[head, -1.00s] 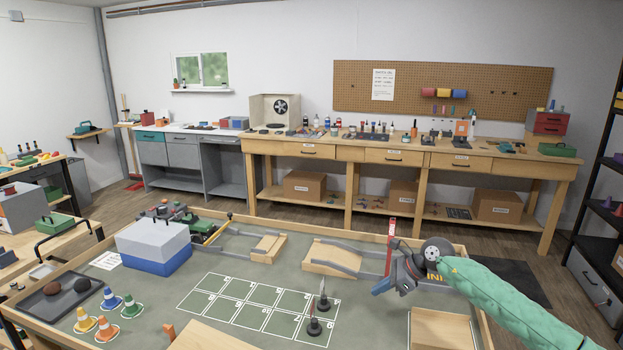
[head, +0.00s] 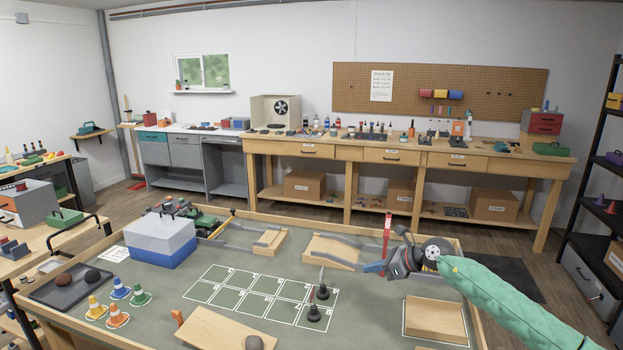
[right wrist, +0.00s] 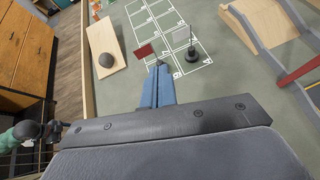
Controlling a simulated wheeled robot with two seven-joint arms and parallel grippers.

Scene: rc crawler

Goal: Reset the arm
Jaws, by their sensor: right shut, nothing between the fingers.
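My right arm (head: 510,300) comes in from the right in a green sleeve. Its gripper (head: 372,267) is shut and empty, held above the right part of the low table and pointing left. In the right wrist view the blue fingers (right wrist: 157,88) are together, with the numbered mat squares beyond them. Two small flags on dark round bases (head: 314,312) stand on the numbered grid below and left of the gripper. They also show in the right wrist view, a red one (right wrist: 145,50) and a white one (right wrist: 182,34). My left gripper does not show.
The low table (head: 160,285) holds a grey-and-blue box (head: 160,242), traffic cones (head: 118,315), a dark tray (head: 45,298), wooden ramps (head: 330,250) and a tilted board with a dark ball (head: 254,342). A long workbench (head: 400,150) lines the back wall.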

